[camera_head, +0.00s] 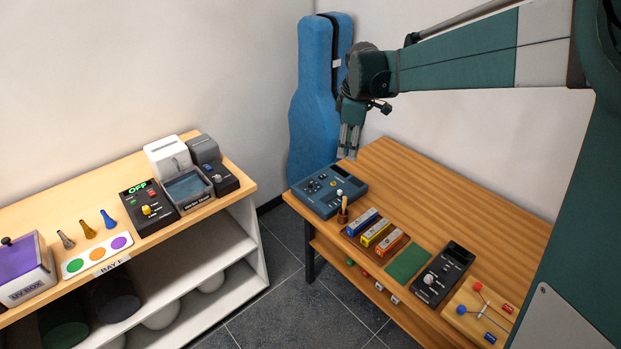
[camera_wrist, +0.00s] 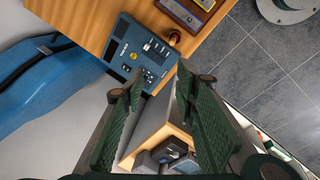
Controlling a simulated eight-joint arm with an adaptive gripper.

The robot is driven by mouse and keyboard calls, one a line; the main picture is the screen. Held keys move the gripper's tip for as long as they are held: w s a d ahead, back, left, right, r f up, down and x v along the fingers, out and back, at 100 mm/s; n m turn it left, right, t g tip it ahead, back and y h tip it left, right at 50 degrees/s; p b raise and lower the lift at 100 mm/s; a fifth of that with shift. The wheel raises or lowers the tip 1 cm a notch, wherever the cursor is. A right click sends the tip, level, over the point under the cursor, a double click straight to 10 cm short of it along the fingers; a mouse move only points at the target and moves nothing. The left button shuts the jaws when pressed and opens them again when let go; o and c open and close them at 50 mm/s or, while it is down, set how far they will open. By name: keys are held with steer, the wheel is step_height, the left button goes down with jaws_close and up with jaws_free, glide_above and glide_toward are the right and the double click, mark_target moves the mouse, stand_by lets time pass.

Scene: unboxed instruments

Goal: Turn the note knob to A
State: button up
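My gripper (camera_head: 347,153) points down above the back of the wooden table. In the wrist view my gripper (camera_wrist: 160,76) is open, its two green fingers apart with nothing between them. A blue instrument box (camera_head: 350,201) with small knobs and buttons lies below it on the table's far left corner. The blue box (camera_wrist: 124,66) also shows beyond the fingertips in the wrist view, and the fingers look apart from it. A black box (camera_head: 453,262) with a pale knob (camera_head: 429,279) lies farther right. No note lettering is readable, so I cannot tell which knob is the note knob.
A small cup with a wooden stick (camera_head: 343,214) stands beside the blue box. Colored blocks (camera_head: 376,234) and a green mat (camera_head: 408,263) lie farther right. A blue instrument case (camera_head: 312,105) stands behind. A shelf unit (camera_head: 238,195) with devices is at left.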

steer(key=w+a+f+n+g, duration=0.1)
steer(key=w+a+f+n, duration=0.3)
steer(key=w+a+f, duration=0.4)
steer(key=n+g+p, duration=0.1)
steer(key=n+g, duration=0.1)
steer(key=n, duration=0.2)
glide_above(310, 183)
steer(key=shift+h, duration=0.3)
step_height(310, 183, down, 12)
steer(key=shift+d+r, duration=0.1)
steer(key=shift+w+a+f+n, duration=0.15)
steer(key=shift+a+f+n, duration=0.05)
steer(key=shift+f+n, duration=0.15)
steer(key=shift+d+f, duration=0.1)
steer(key=shift+f, duration=3.8)
steer(key=c, duration=0.9)
